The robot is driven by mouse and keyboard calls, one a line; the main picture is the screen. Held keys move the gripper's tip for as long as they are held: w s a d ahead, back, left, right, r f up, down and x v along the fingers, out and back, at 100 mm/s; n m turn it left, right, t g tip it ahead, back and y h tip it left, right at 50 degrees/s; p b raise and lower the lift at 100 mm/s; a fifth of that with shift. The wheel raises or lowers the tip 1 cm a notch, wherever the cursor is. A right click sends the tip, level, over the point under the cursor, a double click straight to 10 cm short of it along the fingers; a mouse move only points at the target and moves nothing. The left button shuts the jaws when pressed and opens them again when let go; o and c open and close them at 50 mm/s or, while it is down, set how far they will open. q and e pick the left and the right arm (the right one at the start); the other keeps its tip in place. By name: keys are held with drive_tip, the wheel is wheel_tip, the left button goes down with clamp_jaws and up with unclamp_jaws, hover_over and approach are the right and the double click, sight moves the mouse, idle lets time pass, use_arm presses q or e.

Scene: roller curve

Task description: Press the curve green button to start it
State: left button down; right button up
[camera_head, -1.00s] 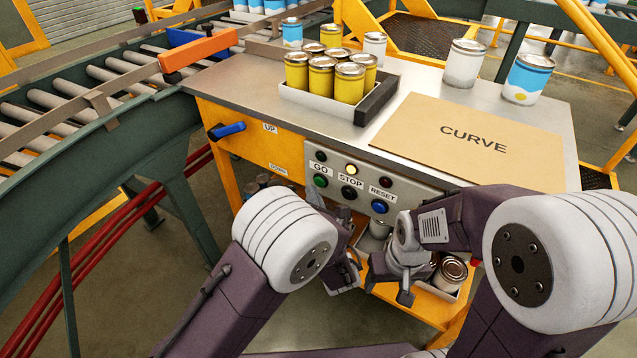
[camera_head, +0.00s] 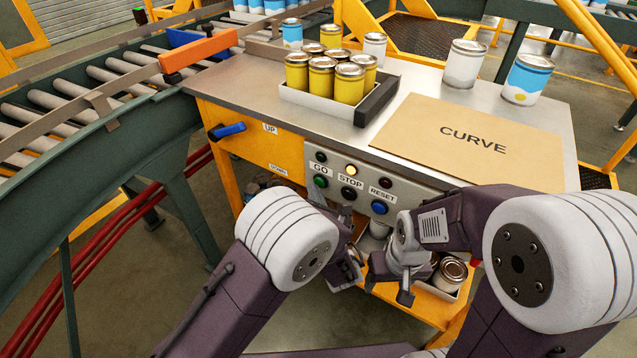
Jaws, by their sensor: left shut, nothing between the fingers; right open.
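The control panel (camera_head: 413,198) on the front of the workbench carries a green button (camera_head: 320,182) under the label GO. A black STOP button (camera_head: 348,194) and a blue RESET button (camera_head: 379,207) sit to its right. Above them, the middle lamp (camera_head: 351,170) glows yellow and the other lamps look dark. My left gripper (camera_head: 347,274) shows below the panel, partly hidden by its own arm, shut and apart from the green button. My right gripper (camera_head: 391,290) is open and empty below the RESET button, in front of the lower shelf.
A CURVE sign (camera_head: 475,141) lies on the bench top. A tray (camera_head: 318,107) of yellow cans stands behind the panel. A blue lever (camera_head: 228,130) is left of the panel, and a curved roller conveyor (camera_head: 60,122) runs along the left. Cans (camera_head: 452,270) stand on the lower shelf.

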use_arm(q)
drive_tip(key=shift+w+d, duration=0.25)
drive_tip(key=shift+w, duration=0.1)
idle(0.7)
idle(0.4)
drive_tip(key=shift+s+a, duration=0.5)
drive_tip(key=shift+s, duration=0.2)
drive_tip(key=shift+s+a, duration=0.75)
drive_tip(key=shift+s, duration=0.25)
drive_tip(key=shift+s+a, duration=0.7)
drive_tip(key=shift+s, duration=0.3)
